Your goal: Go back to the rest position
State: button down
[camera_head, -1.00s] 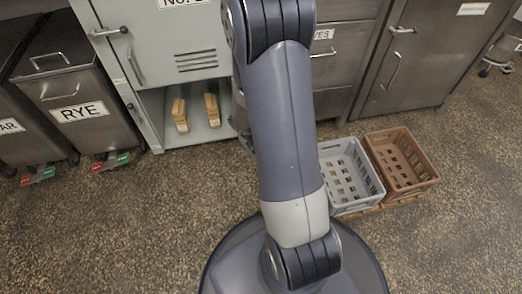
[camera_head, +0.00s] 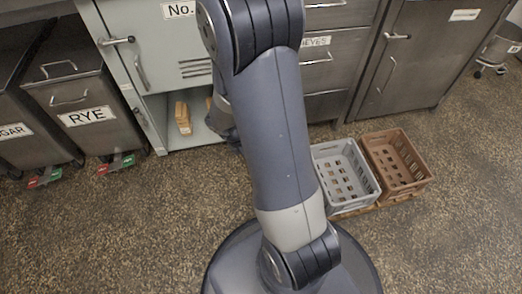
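My arm rises from my round base at the bottom middle and covers the centre of the view. A dark part near the arm's far end (camera_head: 222,118) shows beside the upper arm, in front of the open lower compartment. The fingertips cannot be made out, so I cannot tell whether my gripper is open or holds anything.
A grey crate (camera_head: 330,190) and a brown crate (camera_head: 402,188) stand at right. A RYE bin (camera_head: 85,95) stands at left. The front floor (camera_head: 110,230) is clear.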

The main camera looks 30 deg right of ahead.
jog(key=p+v, duration=0.1)
jog(key=v, duration=0.2)
jog(key=shift+s, duration=0.15)
jog(key=shift+f, duration=0.1)
jog(key=d+f+b, duration=0.6)
jog(key=d+f, duration=0.1)
jog(key=f, duration=0.2)
jog(key=shift+w, duration=0.45)
jog(key=shift+d, duration=0.1)
